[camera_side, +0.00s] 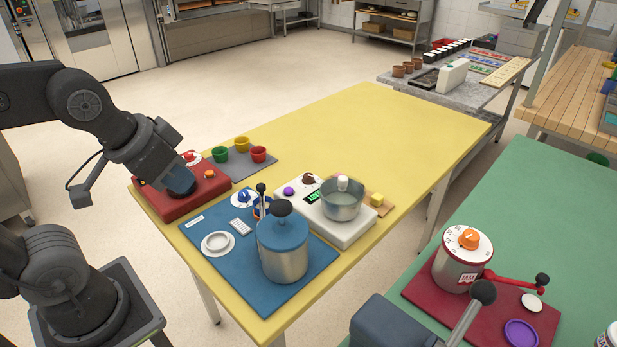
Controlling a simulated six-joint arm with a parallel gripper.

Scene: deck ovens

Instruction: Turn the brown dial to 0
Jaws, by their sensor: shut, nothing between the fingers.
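The brown dial (308,179) sits on the white scale-like unit (338,233), behind and left of the steel bowl (342,202) and close to a green-lit display (312,196). Its pointer and scale marks are too small to read. My gripper (181,185) is at the left, low over the red box (168,204), well apart from the brown dial. It is shut and empty. Its fingertips are small and partly hidden, and I cannot tell whether they touch the red box.
A purple knob (289,191) is left of the dial. A blue mat (222,262) with a lidded steel pot (282,248) lies in front. Green, yellow and red cups stand on a grey mat (262,163). The far yellow table (400,125) is clear.

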